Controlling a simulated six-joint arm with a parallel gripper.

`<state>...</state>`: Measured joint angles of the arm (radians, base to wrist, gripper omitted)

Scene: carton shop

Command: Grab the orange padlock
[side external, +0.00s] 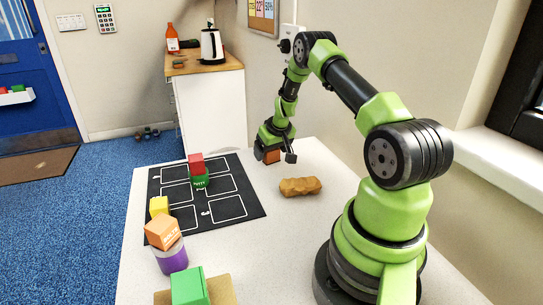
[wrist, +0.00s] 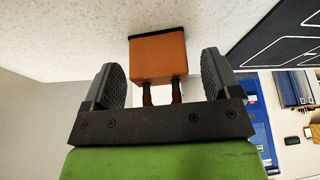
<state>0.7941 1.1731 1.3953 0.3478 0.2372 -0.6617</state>
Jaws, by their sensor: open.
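The orange padlock (wrist: 158,57) shows in the wrist view between the two dark fingers of my gripper (wrist: 160,78). Its square body points away from the palm, and the two dark legs of its shackle point toward the palm. A gap shows on each side, so neither finger appears to touch it. In the side view my gripper (side external: 275,157) is low over the far part of the table, and the padlock (side external: 271,157) is partly hidden by the fingers. My gripper is open. Whether the padlock rests on the table is hard to tell.
A brown lumpy object (side external: 301,187) lies nearer on the white table (side external: 295,235). A black mat (side external: 245,205) with white outlines bears a red block (side external: 196,159) on a green one and a yellow block (side external: 159,205). An orange box (side external: 162,232) tops a purple tin (side external: 173,260).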

